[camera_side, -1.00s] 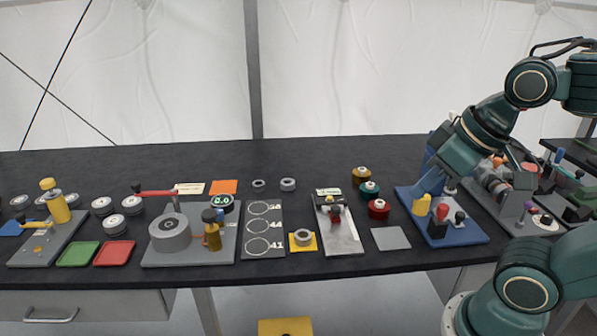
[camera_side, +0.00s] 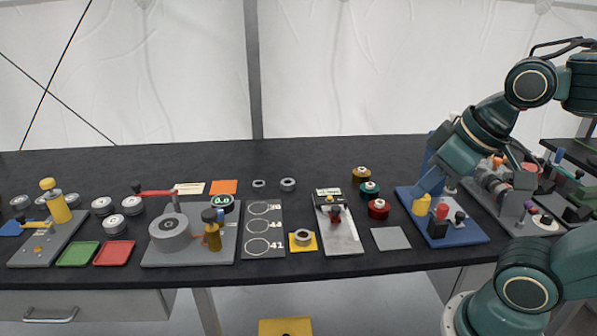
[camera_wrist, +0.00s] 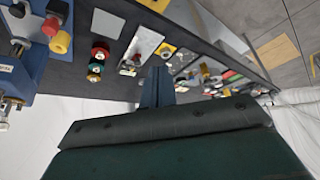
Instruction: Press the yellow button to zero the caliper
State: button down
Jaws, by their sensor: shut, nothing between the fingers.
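My gripper (camera_side: 430,187) is shut and empty, its fingers pointing down and left over the blue station in the side view. The fingers (camera_wrist: 157,72) also show in the wrist view. A yellow round knob (camera_side: 421,205) stands on the blue base (camera_side: 465,236), beside a red one and a black lever. In the wrist view the yellow knob (camera_wrist: 61,42) is well left of the fingers, apart from them. A grey plate with a small display and red part (camera_side: 341,232), perhaps the caliper, lies left of the blue station. A tiny yellow spot near its display is too small to identify.
Gold, teal and red spools (camera_side: 378,208) stand between that plate and the blue station. A grey square (camera_side: 390,238) lies in front. More fixtures (camera_side: 500,190) crowd the right. The table's back strip is clear.

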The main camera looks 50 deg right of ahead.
dwell(0.4)
jog(key=m+t+h, duration=0.1)
jog(key=m+t, duration=0.2)
jog(key=m, duration=0.8)
send_over(333, 202)
notch_tip(333, 202, down, 9)
jog(key=shift+f, duration=0.2)
jog(key=shift+a+f, duration=0.1)
jog(key=shift+f, duration=4.35)
